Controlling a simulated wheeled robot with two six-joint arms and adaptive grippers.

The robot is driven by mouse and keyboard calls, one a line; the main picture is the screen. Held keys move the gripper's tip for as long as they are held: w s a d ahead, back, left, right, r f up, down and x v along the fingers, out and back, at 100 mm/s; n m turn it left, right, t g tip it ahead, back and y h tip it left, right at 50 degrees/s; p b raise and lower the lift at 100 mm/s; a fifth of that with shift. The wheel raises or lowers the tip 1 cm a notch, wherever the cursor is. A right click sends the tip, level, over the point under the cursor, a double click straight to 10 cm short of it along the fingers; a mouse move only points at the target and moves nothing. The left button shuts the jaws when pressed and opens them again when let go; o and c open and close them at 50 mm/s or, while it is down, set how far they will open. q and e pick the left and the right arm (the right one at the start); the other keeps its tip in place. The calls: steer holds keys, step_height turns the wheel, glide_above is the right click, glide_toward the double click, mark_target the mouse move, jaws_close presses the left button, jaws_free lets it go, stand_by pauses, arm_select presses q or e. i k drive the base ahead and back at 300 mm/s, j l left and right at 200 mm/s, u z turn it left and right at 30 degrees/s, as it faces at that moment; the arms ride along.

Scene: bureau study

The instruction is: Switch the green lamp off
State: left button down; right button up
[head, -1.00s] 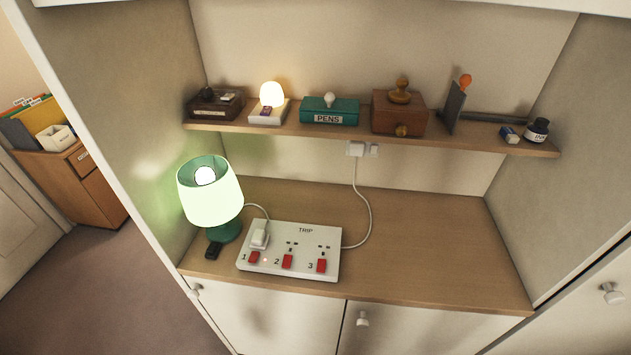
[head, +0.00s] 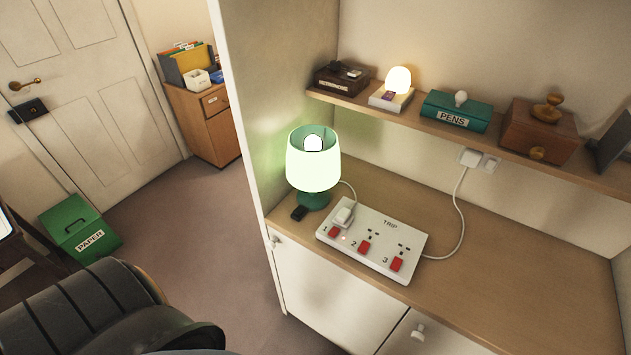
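The green lamp (head: 313,165) stands at the left end of the desk surface, with a green base and a pale shade. It is lit, and its bulb shows bright through the top of the shade. A white power strip (head: 408,232) marked TRIP lies to its right, with three red switches numbered 1, 2 and 3. A white plug (head: 343,215) sits in the socket above switch 1 (head: 334,232), and a cord runs from it toward the lamp. A small light glows beside switch 1. Neither gripper is in view.
A small black object (head: 299,213) lies in front of the lamp base. The shelf (head: 420,125) above holds a lit small lamp (head: 398,80), a green PENS box (head: 455,111) and a wooden box (head: 539,130). A dark chair (head: 85,310) and a green PAPER bin (head: 80,226) stand at left.

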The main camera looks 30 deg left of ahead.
mark_target(298, 209)
steer(key=u, duration=1.1)
